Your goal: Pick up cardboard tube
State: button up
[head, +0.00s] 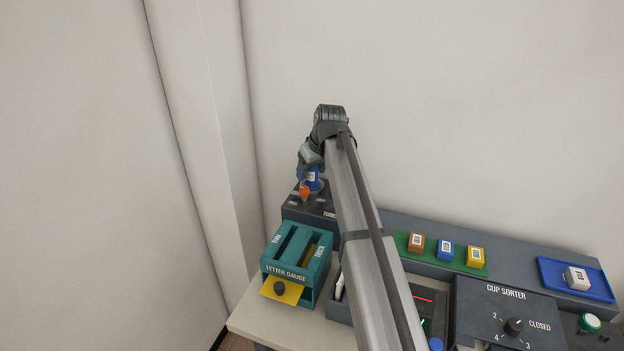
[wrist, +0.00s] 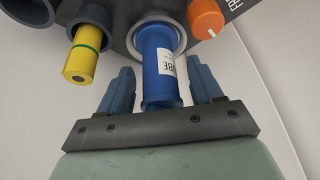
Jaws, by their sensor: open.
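A blue tube (wrist: 160,65) with a white label reading "UBE" stands in a round grey socket in the wrist view. My gripper (wrist: 163,80) is open, with one dark blue finger on each side of the tube. Gaps show between the fingers and the tube, so they look apart. In the head view the blue tube (head: 313,180) shows just below my gripper (head: 309,168), at the dark rack (head: 322,207). My arm hides part of that rack.
A yellow cylinder with a green band (wrist: 82,55) stands left of the tube, and an orange cylinder (wrist: 206,18) right of it. The teal letter gauge (head: 297,262) is in front of the rack.

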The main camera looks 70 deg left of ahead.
jog(key=c, duration=1)
jog(key=shift+r, duration=0.15)
